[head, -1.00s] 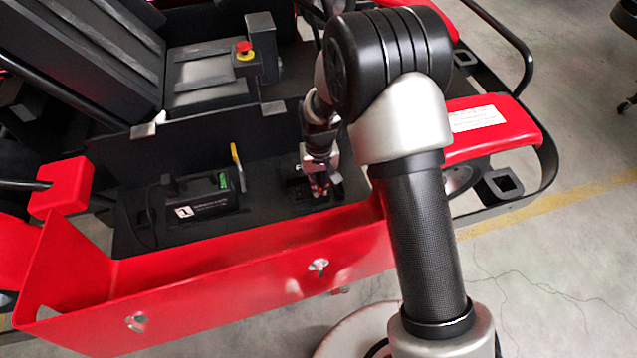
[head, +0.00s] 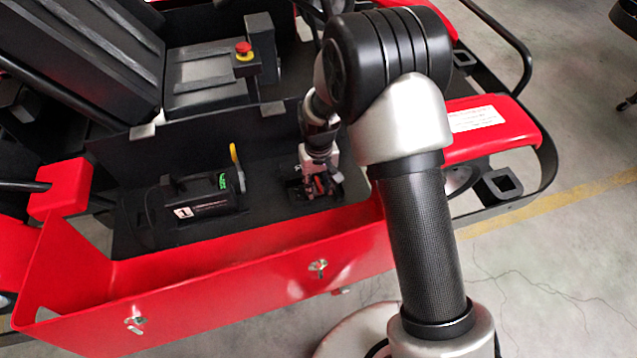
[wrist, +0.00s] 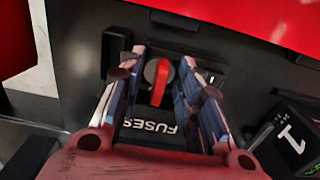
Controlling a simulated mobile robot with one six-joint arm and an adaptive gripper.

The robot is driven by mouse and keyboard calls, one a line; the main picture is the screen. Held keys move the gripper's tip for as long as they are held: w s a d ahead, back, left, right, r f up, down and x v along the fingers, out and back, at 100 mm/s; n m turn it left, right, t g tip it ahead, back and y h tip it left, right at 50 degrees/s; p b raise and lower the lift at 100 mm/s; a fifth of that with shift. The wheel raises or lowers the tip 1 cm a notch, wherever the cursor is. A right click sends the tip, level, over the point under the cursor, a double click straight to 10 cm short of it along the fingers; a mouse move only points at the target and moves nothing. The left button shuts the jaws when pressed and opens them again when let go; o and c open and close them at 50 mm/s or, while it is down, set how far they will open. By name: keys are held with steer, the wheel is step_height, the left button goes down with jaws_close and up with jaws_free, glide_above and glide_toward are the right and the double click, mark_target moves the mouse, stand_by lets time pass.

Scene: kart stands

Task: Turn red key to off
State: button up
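The red key (wrist: 160,82) is a flat handle on a round switch in the dark panel, seen in the wrist view. It lies nearly along the direction of my fingers, slightly tilted. My gripper (wrist: 163,60) is open, with one finger on each side of the key. A gap shows between the key and each finger; I cannot tell how deep the fingertips reach. In the head view my gripper (head: 320,187) is low over the panel inside the red side rail, and the key cannot be clearly told apart from it.
A white FUSES label (wrist: 155,127) is beside the switch. A black box marked 1 (head: 198,206) stands left of my gripper, with a yellow lever (head: 236,162) behind it. The red side rail (head: 230,268) runs in front. A red emergency button (head: 243,48) sits farther back.

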step_height(320, 180, up, 12)
stand_by(0.4)
step_height(320, 180, up, 8)
steer(key=r+t, duration=0.1)
glide_above(319, 183)
steer(key=s+d, duration=0.4)
steer(key=s+d+r+m+t, duration=0.1)
steer(key=s+d+r+m, duration=0.1)
steer(key=s+d+r, duration=0.45)
steer(key=s+d+t, duration=0.1)
steer(key=s, duration=0.6)
steer(key=s+d+r+m+t+b, duration=0.1)
steer(key=s+d, duration=0.1)
steer(key=s, duration=0.6)
steer(key=shift+d+r+t, duration=0.25)
steer(key=shift+r+t, duration=0.05)
